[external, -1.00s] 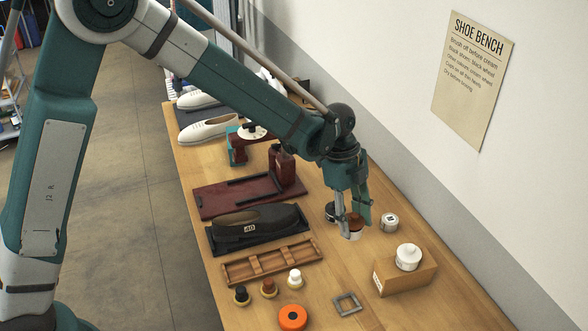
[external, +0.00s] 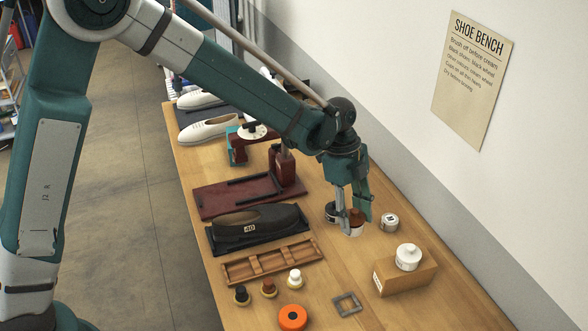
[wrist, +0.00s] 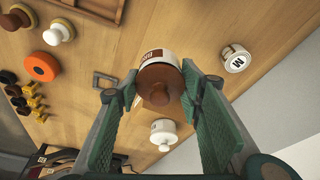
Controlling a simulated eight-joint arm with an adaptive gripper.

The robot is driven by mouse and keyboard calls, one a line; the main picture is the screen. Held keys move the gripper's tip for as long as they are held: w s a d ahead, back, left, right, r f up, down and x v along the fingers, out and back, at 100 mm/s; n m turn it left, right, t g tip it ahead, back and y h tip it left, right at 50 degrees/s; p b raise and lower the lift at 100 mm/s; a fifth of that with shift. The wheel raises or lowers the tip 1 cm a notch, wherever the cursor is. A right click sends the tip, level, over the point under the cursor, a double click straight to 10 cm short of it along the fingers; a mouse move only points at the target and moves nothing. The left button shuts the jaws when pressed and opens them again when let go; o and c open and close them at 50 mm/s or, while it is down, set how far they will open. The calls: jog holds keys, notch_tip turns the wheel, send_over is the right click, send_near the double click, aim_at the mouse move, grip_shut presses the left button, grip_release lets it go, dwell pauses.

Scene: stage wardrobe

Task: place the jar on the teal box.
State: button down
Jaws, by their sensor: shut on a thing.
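My gripper (external: 352,228) is shut on a white jar with a brown knobbed lid (external: 356,221), near the right side of the bench. In the wrist view the jar (wrist: 160,85) sits between the two finger pads, its lid facing the camera. In the external view the fingers partly hide the jar, and any gap below it is hard to judge.
A lidded tin (external: 389,222) and a cardboard box (external: 405,278) bearing a white jar (external: 408,257) are to the right. A dark shoe (external: 255,226), a wooden tray (external: 272,262) and the red stand (external: 283,170) lie left.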

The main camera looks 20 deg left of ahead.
jog(key=shift+r, duration=0.1)
notch_tip(320, 180, up, 20)
jog(key=w+a+n+t+p, duration=0.1)
jog(key=w+a+n, duration=0.2)
jog(key=w+a, duration=0.75)
jog(key=w+a+n+p, duration=0.1)
jog(key=w+a+n, duration=0.2)
jog(key=w+a, duration=0.75)
jog(key=w+a+n+t+p, duration=0.1)
jog(key=w+a+n, duration=0.25)
jog(key=a, duration=1.25)
jog(key=w+a+n+t+p, duration=0.15)
jog(key=w+a, duration=0.25)
jog(key=a, duration=1.1)
notch_tip(320, 180, down, 11)
jog(key=a, duration=0.1)
jog(key=shift+a+r+g, duration=0.2)
jog(key=shift+a+g, duration=0.15)
jog(key=shift+a, duration=0.05)
jog(key=shift+s, duration=0.1)
jog(key=shift+f, duration=3.15)
jog(key=shift+f, duration=0.1)
